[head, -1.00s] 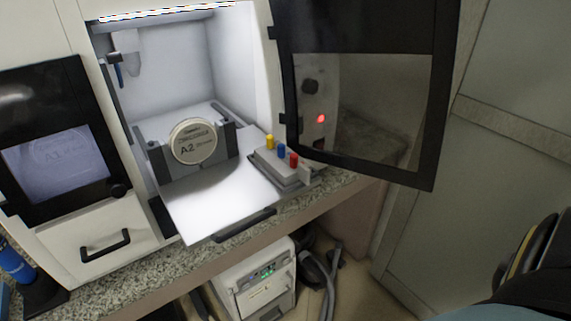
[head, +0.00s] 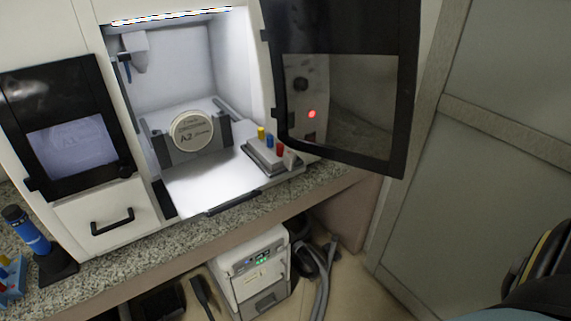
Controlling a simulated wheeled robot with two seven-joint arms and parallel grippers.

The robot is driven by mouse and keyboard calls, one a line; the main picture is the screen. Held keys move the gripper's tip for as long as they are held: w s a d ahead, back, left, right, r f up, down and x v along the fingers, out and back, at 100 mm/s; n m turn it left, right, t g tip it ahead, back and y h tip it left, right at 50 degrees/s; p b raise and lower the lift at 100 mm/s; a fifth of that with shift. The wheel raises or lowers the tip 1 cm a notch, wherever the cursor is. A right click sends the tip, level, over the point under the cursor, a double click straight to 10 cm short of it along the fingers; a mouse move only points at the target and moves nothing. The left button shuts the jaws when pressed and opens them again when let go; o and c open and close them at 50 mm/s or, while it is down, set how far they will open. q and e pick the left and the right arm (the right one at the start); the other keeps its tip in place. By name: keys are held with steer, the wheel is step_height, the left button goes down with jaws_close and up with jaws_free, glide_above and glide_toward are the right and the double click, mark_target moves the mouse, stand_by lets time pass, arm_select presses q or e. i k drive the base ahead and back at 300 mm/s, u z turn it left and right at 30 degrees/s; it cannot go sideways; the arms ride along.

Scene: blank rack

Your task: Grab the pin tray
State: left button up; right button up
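The pin tray (head: 268,162) is a small grey block with a yellow, a blue and a red pin standing along it. It rests on the right side of the white bed of the open milling machine (head: 205,187). A round disc (head: 192,132) marked A2 stands in a dark grey holder behind and to the left of it. Neither of my grippers shows in the head view, so nothing is seen touching the tray.
The machine's dark-framed door (head: 395,100) stands open at right. A closed machine with a drawer (head: 108,215) is at left. A blue tool (head: 30,232) in a black stand and another pinned tray (head: 10,285) are on the granite counter (head: 130,255). A white unit (head: 252,265) stands below.

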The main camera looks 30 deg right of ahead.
mark_target(268, 157)
steer(key=k, duration=0.25)
steer(key=u, duration=1.15)
steer(key=i, duration=0.85)
steer(key=z, duration=1.9)
